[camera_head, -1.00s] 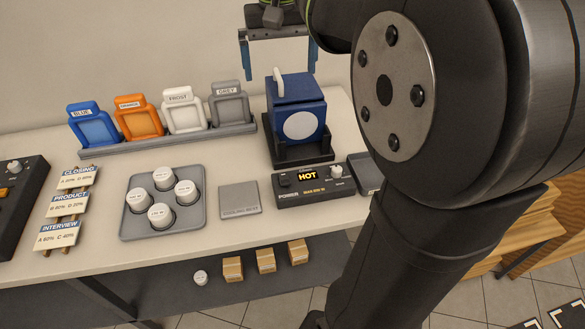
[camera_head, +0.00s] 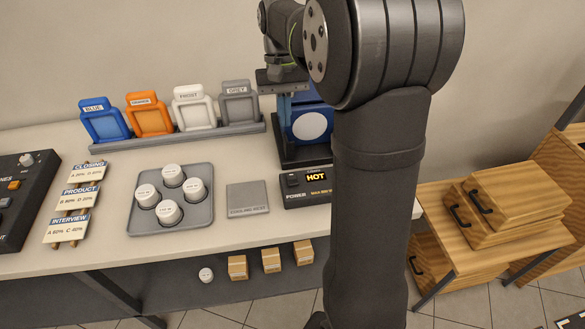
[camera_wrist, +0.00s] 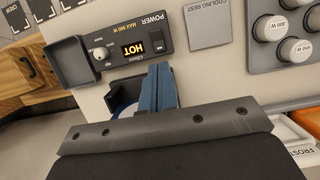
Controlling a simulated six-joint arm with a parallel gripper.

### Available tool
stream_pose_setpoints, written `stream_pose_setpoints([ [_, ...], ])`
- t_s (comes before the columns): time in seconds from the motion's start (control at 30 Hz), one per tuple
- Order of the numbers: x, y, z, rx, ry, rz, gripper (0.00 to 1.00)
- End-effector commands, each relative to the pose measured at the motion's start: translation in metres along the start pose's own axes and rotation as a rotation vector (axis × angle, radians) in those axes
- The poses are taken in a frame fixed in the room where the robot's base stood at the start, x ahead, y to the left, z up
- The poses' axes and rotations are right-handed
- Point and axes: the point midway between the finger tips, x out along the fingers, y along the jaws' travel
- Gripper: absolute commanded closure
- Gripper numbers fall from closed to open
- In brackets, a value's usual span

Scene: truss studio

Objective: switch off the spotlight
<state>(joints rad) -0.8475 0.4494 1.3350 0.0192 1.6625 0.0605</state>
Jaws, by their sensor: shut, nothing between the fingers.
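The spotlight is a blue box with a white round front (camera_head: 309,126) in a dark stand. My arm hides its right part in the head view. In front of it lies the dark power unit (camera_head: 312,200) with a lit orange HOT display and a POWER rocker switch (camera_head: 291,181). In the wrist view the unit shows upside down, with its switch (camera_wrist: 158,45) and silver knob (camera_wrist: 100,53). My gripper (camera_wrist: 158,68) is shut and empty. Its blue fingertips show close to the switch end of the unit; their height above it is unclear. The fingers partly hide the spotlight.
Left of the unit lie a grey cooling rest (camera_head: 248,197) and a tray (camera_head: 206,224) with several white pucks. Coloured frames stand in a rack (camera_head: 219,132) behind. A small dark tray (camera_wrist: 70,62) adjoins the unit's knob end. A control desk (camera_head: 20,190) is at far left.

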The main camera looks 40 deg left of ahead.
Motion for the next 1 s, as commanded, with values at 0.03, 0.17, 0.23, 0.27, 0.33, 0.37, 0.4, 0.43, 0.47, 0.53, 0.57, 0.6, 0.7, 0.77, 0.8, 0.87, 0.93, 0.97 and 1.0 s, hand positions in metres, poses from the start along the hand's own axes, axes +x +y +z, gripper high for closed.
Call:
stream_pose_setpoints([
  [0.03,0.008,-0.001,-0.003,0.000,-0.018,0.000,1.00],
  [0.17,0.019,-0.001,-0.007,0.000,-0.041,0.000,1.00],
  [0.23,0.020,-0.001,-0.007,0.000,-0.044,0.000,1.00],
  [0.27,0.020,-0.001,-0.008,0.000,-0.044,0.000,1.00],
  [0.33,0.020,-0.001,-0.007,0.000,-0.044,0.000,1.00],
  [0.37,0.020,-0.001,-0.007,0.000,-0.044,0.000,1.00],
  [0.4,0.020,-0.001,-0.007,0.000,-0.044,0.000,1.00],
  [0.43,0.020,-0.001,-0.007,0.000,-0.044,0.000,1.00],
  [0.47,0.020,-0.001,-0.007,0.000,-0.044,0.000,1.00],
  [0.53,0.021,-0.001,-0.007,0.000,-0.044,0.001,1.00],
  [0.57,0.022,-0.001,-0.007,0.000,-0.044,0.001,1.00],
  [0.6,0.024,-0.001,-0.007,0.000,-0.045,0.001,1.00],
  [0.7,0.035,-0.001,-0.006,0.000,-0.046,0.001,1.00],
  [0.77,0.044,-0.001,-0.006,0.000,-0.047,0.001,1.00],
  [0.8,0.052,-0.001,-0.005,0.000,-0.047,0.001,1.00],
  [0.87,0.065,-0.001,-0.005,0.000,-0.048,0.001,1.00],
  [0.93,0.081,-0.001,-0.004,0.000,-0.049,0.001,1.00],
  [0.97,0.087,-0.001,-0.004,0.000,-0.048,0.001,1.00],
  [1.0,0.096,-0.001,-0.003,0.000,-0.049,0.001,1.00],
])
